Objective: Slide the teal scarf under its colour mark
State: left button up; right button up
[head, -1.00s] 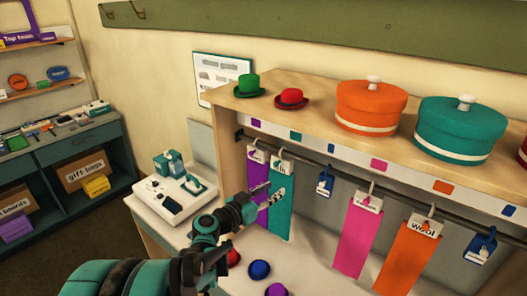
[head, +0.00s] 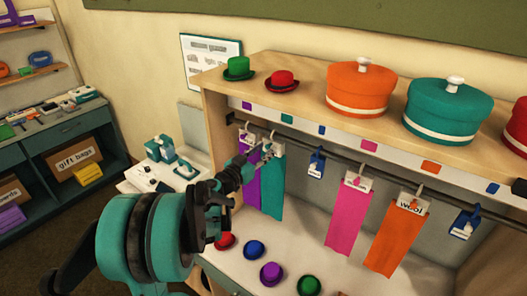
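The teal scarf (head: 272,192) hangs from a hanger with a white card on the dark rail (head: 333,164), close against the purple scarf (head: 251,187) on its left. A green-teal colour mark (head: 287,118) is on the shelf's front strip, slightly right of the scarf's hanger. My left gripper (head: 260,156) is at the teal scarf's hanger card, its fingertips overlapping the card in the picture. Whether the fingers are closed on it is too small to tell. My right gripper is not in view.
Right along the rail hang a blue tag (head: 316,163), a pink scarf (head: 348,215), an orange scarf (head: 397,236) and another blue tag (head: 465,222). Small hats, including a purple one (head: 271,273), lie on the counter below. Larger hat boxes stand on the shelf (head: 305,97).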

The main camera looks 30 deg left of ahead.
pick_arm(q)
grip_shut()
jog(key=d, duration=0.5)
jog(key=shift+s+b, duration=0.25)
jog(key=shift+b, duration=0.15)
grip_release()
jog(key=s, duration=1.2)
jog(key=shift+a, duration=0.45)
